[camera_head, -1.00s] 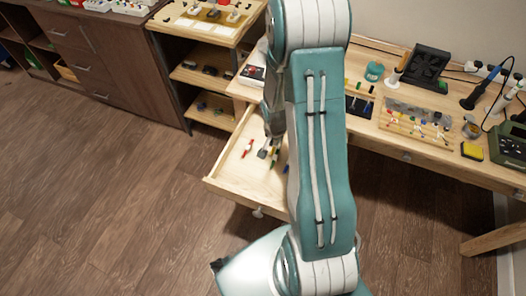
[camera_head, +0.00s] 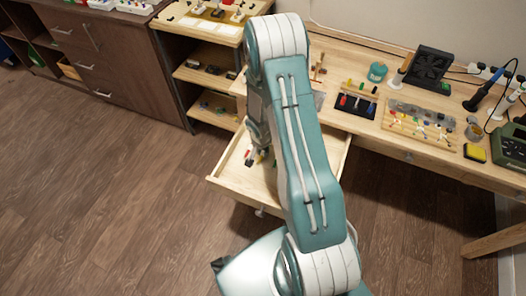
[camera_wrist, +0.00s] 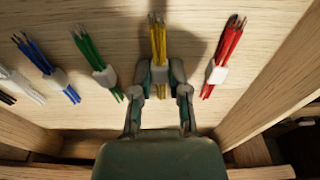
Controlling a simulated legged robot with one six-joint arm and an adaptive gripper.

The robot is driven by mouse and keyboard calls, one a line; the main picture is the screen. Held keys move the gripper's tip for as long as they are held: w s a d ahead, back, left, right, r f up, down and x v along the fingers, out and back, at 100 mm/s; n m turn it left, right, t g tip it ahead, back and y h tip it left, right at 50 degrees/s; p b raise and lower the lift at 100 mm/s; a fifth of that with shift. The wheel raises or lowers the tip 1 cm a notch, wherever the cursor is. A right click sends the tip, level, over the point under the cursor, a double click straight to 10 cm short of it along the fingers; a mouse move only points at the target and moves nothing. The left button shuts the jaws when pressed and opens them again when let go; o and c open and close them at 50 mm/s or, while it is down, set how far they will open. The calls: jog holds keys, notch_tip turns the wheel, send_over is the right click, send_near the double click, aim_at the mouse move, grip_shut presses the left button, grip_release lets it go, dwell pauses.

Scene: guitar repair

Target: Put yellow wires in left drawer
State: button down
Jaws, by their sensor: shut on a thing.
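The yellow wires (camera_wrist: 158,40) are a thin bundle with a white tie, in the middle of the wrist view. My gripper (camera_wrist: 161,73) is shut on them near the tie, with one finger on each side. The bundle is over the floor of the open wooden left drawer (camera_head: 233,196); I cannot tell whether it touches the floor. In the head view my gripper (camera_head: 251,158) is low inside the drawer, and my arm hides part of the drawer.
Red wires (camera_wrist: 223,60) lie right of the yellow ones, near the drawer's side wall. Green wires (camera_wrist: 92,58), blue wires (camera_wrist: 45,65) and a white bundle lie to the left. The workbench (camera_head: 365,125) above holds tools and parts. A shelf unit (camera_head: 205,80) stands left.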

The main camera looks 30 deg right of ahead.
jog(key=c, duration=0.6)
grip_release()
jog(key=shift+a+f, duration=0.1)
jog(key=shift+a, duration=0.1)
jog(key=shift+d, duration=0.1)
jog(key=shift+d, duration=0.15)
jog(key=shift+r, duration=0.2)
notch_tip(320, 180, up, 12)
jog(key=a, duration=0.1)
notch_tip(320, 180, up, 10)
jog(key=n+t, duration=0.1)
jog(key=n, duration=0.1)
send_over(261, 157)
jog(key=a, duration=0.2)
jog(key=s+a+r+n+t, duration=0.1)
jog(key=s+a+r+n, duration=0.2)
jog(key=r, duration=0.6)
jog(key=s+a+r+n+t, duration=0.1)
jog(key=s+a+r, duration=0.1)
jog(key=s, duration=0.3)
jog(key=s+a+r+n+t, duration=0.1)
jog(key=s+a+r+n, duration=0.1)
jog(key=s+r, duration=0.3)
jog(key=s+a+r+n+y, duration=0.1)
jog(key=s+a+r+n, duration=0.1)
jog(key=s+r, duration=0.2)
jog(key=shift+s+a+r+t, duration=0.1)
jog(key=shift+s+a+t, duration=0.1)
jog(key=shift+s+t, duration=0.3)
